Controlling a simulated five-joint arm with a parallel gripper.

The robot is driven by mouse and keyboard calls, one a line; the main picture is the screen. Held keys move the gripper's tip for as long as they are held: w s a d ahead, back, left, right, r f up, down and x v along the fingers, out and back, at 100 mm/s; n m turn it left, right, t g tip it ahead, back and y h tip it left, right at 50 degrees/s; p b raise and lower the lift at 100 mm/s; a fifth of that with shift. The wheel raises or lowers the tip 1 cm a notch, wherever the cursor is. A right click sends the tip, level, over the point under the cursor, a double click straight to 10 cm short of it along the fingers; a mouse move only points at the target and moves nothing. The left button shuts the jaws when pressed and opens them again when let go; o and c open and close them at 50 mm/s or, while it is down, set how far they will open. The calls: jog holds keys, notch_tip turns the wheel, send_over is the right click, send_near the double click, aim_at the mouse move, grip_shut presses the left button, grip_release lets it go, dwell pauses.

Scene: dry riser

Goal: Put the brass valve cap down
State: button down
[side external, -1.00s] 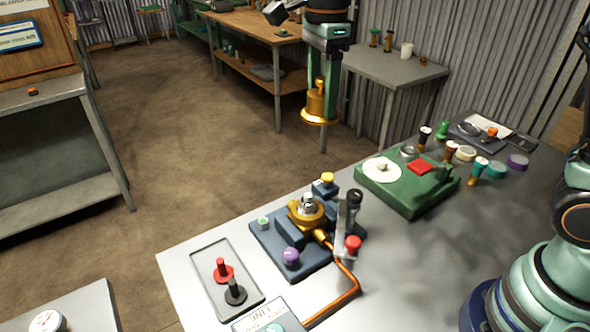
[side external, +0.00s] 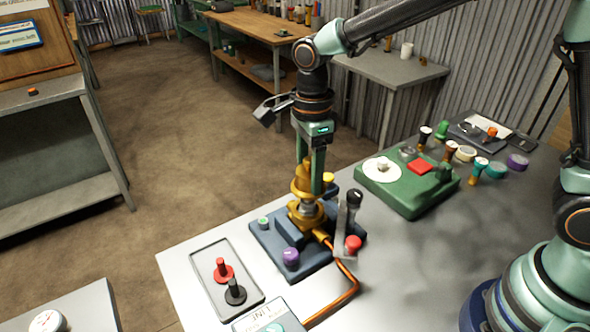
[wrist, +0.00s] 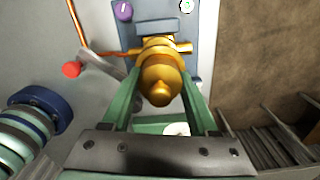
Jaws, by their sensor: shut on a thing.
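The brass valve cap (side external: 305,187) is a gold, bell-like piece with a wide lower rim and a narrower top. My gripper (side external: 310,176) is shut on it, with green fingers on either side, and points down. The cap is upright over the brass valve body (side external: 306,222) on the dark blue fixture (side external: 262,237). A silver piece (side external: 308,208) shows just under the cap's rim; I cannot tell whether they touch. In the wrist view the cap (wrist: 161,82) sits between the fingers and hides most of the valve.
A grey tray (side external: 210,282) holds red and black pieces at the left. A green box (side external: 405,200) stands behind right. Bare table lies at the right front.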

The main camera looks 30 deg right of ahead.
aim_at(308, 192)
jog(key=shift+f, duration=2.35)
jog(key=shift+f, duration=0.25)
jog(key=shift+c, duration=0.8)
grip_release()
jog(key=shift+f, duration=0.1)
